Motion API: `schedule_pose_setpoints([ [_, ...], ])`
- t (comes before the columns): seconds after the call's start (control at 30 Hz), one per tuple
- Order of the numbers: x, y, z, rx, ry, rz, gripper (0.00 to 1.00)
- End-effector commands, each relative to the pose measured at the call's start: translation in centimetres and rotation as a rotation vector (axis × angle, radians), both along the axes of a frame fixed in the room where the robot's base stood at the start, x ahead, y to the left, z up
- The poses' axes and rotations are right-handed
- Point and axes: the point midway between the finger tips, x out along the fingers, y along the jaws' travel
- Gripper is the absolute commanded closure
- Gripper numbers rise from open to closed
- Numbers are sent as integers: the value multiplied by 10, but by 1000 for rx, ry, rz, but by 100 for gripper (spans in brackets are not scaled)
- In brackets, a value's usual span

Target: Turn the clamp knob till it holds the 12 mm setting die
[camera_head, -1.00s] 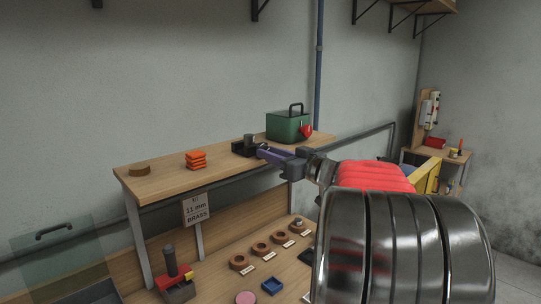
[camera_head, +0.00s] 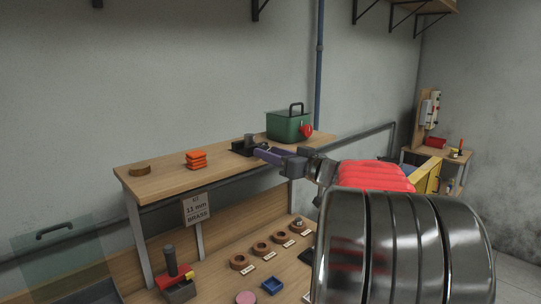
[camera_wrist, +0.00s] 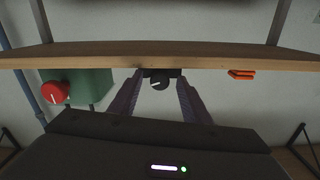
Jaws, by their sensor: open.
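A black clamp block (camera_head: 240,149) sits on the raised wooden shelf, with a dark grey round part (camera_head: 249,140) standing on it. In the wrist view, which looks upside down, a black knob (camera_wrist: 160,84) with a white mark shows between my fingers. I take it for the clamp knob. My gripper (camera_head: 264,153) has purple fingers and is open; its fingers (camera_wrist: 159,80) lie on either side of the knob, and I cannot tell whether they touch it. I cannot make out a 12 mm setting die in the clamp.
A green box (camera_head: 287,125) with a red knob (camera_head: 307,130) stands right of the clamp. Orange blocks (camera_head: 196,160) and a brown piece (camera_head: 140,169) lie left on the shelf. A sign (camera_head: 197,209) reads "11 mm BRASS". Several labelled brown rings (camera_head: 240,262) sit on the bench below.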

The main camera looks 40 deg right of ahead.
Motion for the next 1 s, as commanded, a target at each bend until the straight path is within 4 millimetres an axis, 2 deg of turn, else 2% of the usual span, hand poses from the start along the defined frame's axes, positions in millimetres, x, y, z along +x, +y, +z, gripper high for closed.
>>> schedule_pose_setpoints([
  [0.17, -3, -1, 0, 0, 0, -1, 57],
  [0.33, -19, -1, 0, -1, 0, -3, 57],
  [1.0, -121, -4, -1, 0, 0, -3, 57],
])
